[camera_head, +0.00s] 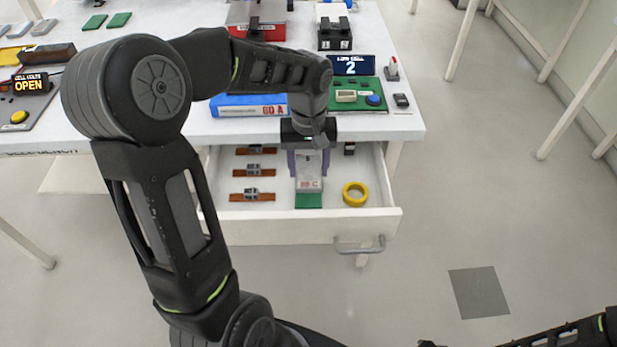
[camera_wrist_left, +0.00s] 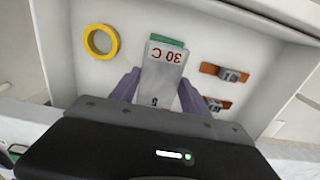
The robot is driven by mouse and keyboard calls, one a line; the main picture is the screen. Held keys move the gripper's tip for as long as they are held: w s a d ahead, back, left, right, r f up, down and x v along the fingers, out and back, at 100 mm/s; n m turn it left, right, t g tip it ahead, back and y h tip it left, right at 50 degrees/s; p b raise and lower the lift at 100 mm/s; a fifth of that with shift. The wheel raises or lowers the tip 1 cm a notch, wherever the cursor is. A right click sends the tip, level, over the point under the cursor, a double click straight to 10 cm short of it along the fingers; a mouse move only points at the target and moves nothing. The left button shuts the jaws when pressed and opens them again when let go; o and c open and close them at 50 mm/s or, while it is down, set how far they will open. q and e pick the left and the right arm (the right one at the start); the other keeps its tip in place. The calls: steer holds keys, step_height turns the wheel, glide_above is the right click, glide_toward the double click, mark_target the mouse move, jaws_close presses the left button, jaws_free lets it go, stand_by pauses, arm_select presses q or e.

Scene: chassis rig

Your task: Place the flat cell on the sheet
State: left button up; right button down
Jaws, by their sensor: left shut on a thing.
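My left gripper (camera_head: 309,164) reaches down into the open drawer and is shut on a pale grey flat cell (camera_head: 310,184). In the left wrist view the flat cell (camera_wrist_left: 163,68) lies between the purple fingers (camera_wrist_left: 157,92) and bears red "30 C" lettering. A green sheet-like strip (camera_head: 309,201) shows past the cell's near end in the head view, and also in the left wrist view (camera_wrist_left: 168,41). Most of the green piece is hidden, and I cannot tell whether the cell touches it. Only part of my right arm shows at bottom right; its gripper is out of view.
A yellow tape ring (camera_head: 355,194) lies right of the cell in the drawer (camera_head: 325,232). Several orange-brown strapped pieces (camera_head: 252,197) lie left. A blue binder (camera_head: 245,106) and green board (camera_head: 360,97) stand on the table above. Drawer walls surround the gripper closely.

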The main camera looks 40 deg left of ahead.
mark_target(308, 171)
arm_select(q)
steer(key=shift+f, duration=2.2)
steer(key=shift+f, duration=0.1)
steer(key=shift+f+b, duration=0.15)
steer(key=shift+b, duration=0.2)
steer(key=o, duration=1.6)
steer(key=shift+c, duration=0.2)
steer(key=shift+r, duration=0.2)
step_height(308, 171, up, 12)
steer(key=shift+r+p, duration=0.1)
steer(key=shift+p, duration=0.55)
